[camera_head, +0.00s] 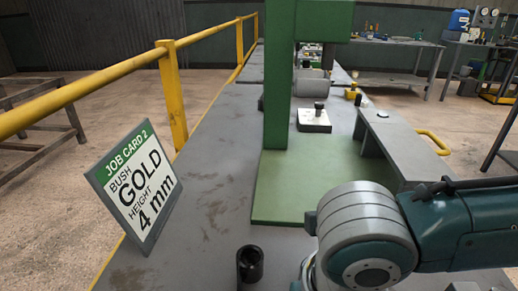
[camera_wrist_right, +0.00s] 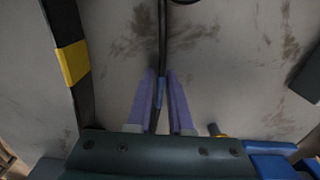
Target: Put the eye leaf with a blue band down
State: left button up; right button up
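In the right wrist view, my right gripper (camera_wrist_right: 161,78) has its two purple fingers close together around a thin dark leaf, the eye leaf (camera_wrist_right: 163,35). A blue band (camera_wrist_right: 160,92) on the leaf shows between the fingers. The leaf is seen edge-on and runs up to the top edge, where a curved dark part shows. Whether it touches the grey surface below is unclear. In the head view my right arm comes in from the right, but its gripper is out of frame. My left gripper is in neither view.
A dark leaf with a yellow band (camera_wrist_right: 72,62) lies left of the gripper. Blue parts (camera_wrist_right: 270,165) show at lower right. On the grey bench stand a job card (camera_head: 138,185), a dark cylinder (camera_head: 250,264) and a green press (camera_head: 281,100). A yellow rail (camera_head: 85,88) runs along the left.

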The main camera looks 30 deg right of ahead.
jog(key=shift+o, duration=1.3)
jog(key=shift+r, duration=0.1)
notch_tip(320, 180, up, 12)
jog(key=f+p, duration=0.1)
jog(key=p, duration=0.2)
jog(key=s+a+r+m+t+y, duration=0.1)
jog(key=a+r+m+t+y, duration=0.15)
jog(key=a+m, duration=0.75)
jog(key=s+d+f+m+h, duration=0.1)
jog(key=s+d+m, duration=0.1)
jog(key=d+m, duration=0.4)
jog(key=s+d+f+m+t+h, duration=0.1)
jog(key=s+d+m, duration=0.1)
jog(key=d+m, duration=0.5)
jog(key=m, duration=0.5)
jog(key=shift+s+m, duration=0.3)
